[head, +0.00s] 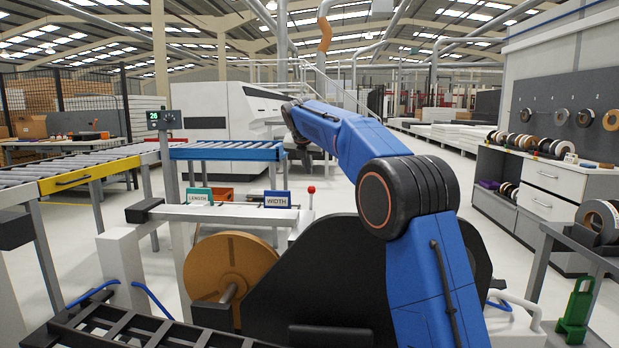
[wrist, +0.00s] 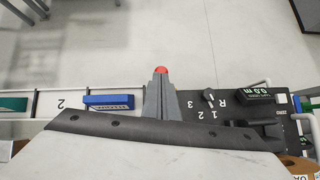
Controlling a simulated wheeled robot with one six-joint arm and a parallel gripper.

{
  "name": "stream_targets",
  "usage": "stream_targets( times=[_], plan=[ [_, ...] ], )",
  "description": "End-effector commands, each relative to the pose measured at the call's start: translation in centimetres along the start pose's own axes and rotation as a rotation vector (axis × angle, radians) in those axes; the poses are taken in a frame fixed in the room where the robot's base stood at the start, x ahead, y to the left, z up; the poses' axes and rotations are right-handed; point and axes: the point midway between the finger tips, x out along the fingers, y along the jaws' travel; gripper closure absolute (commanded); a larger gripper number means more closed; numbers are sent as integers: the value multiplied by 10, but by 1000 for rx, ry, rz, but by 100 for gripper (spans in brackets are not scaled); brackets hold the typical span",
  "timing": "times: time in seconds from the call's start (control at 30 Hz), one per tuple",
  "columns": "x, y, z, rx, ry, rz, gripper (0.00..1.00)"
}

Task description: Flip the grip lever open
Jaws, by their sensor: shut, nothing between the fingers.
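A red ball knob (head: 311,190) tops a short post at the right end of the white rail in the head view; it looks like the grip lever. The red knob (wrist: 161,70) also shows in the wrist view, just past my gripper's fingertips. My gripper (wrist: 161,82) is shut and empty, its grey fingers pointing at the knob. The fingers hide the lever's stem, and I cannot tell whether they touch it.
A blue WIDTH block (head: 277,199) and a green LENGTH block (head: 199,196) stand on the rail. A small black selector (wrist: 209,97) and a black digital readout (wrist: 254,94) lie right of the fingers. Pale floor shows beyond the rail.

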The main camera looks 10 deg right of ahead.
Motion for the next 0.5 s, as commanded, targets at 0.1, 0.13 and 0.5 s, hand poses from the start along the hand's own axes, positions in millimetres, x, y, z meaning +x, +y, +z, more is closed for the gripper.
stream_targets(
  times=[0.1, 0.13, 0.5],
  plan=[
    [-27, 1, 1, 0, -5, 4, 100],
    [-33, 1, 1, 0, -5, 4, 100],
    [-90, 1, 2, 1, -8, 6, 100]
  ],
)
